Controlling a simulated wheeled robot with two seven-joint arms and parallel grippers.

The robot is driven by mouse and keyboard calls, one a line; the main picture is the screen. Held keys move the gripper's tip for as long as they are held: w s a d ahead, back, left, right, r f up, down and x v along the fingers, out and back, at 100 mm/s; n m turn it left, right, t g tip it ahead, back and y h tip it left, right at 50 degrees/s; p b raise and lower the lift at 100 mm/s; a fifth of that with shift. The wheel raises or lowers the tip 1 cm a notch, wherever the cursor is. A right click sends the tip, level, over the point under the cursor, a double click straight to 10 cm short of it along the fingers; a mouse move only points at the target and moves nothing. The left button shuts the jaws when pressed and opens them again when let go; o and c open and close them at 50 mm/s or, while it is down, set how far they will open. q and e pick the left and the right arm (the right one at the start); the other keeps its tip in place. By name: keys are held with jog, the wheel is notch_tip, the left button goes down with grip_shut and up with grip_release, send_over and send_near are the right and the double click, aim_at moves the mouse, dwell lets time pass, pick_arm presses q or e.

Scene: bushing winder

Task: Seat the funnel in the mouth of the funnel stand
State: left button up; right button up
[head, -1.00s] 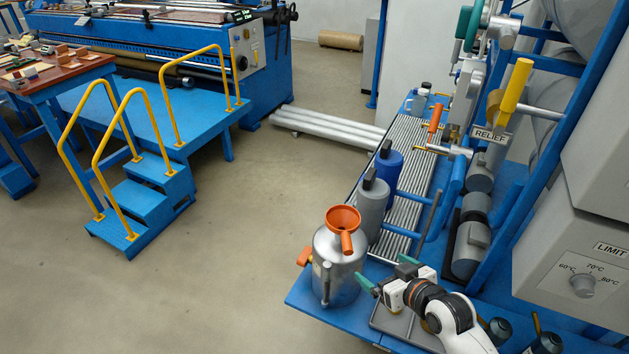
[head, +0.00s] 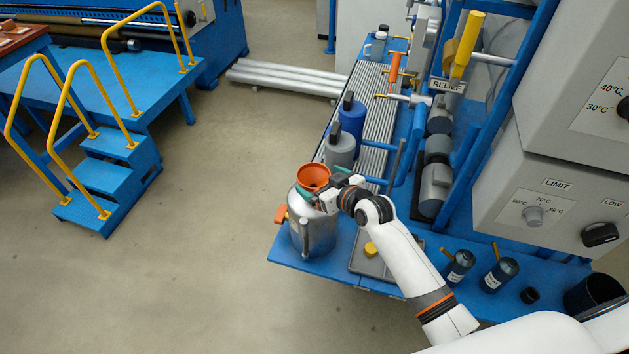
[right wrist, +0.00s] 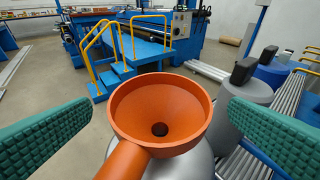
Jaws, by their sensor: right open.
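An orange funnel (head: 314,177), with a wide bowl and a thick orange handle, sits at the top of a silver metal canister (head: 317,236). In the right wrist view the funnel (right wrist: 160,112) faces me with its dark hole showing, and its handle points to the lower left, towards me. My right gripper (head: 322,185) is open at the funnel. Its green pads stand to either side of the bowl, apart from it in the wrist view. How the funnel's spout rests is hidden. I cannot pick out a separate funnel stand. My left gripper is out of view.
A grey bottle (head: 340,150) and a blue bottle (head: 353,116) stand just behind the canister. A grey tray (head: 365,262) with a yellow cap lies to its right on the blue bench (head: 335,275). Dark bottles (head: 458,267) stand farther right. Open floor lies left.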

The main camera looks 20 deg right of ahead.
jog(key=shift+x, duration=1.25)
jog(key=shift+s, duration=0.15)
jog(key=c, duration=1.1)
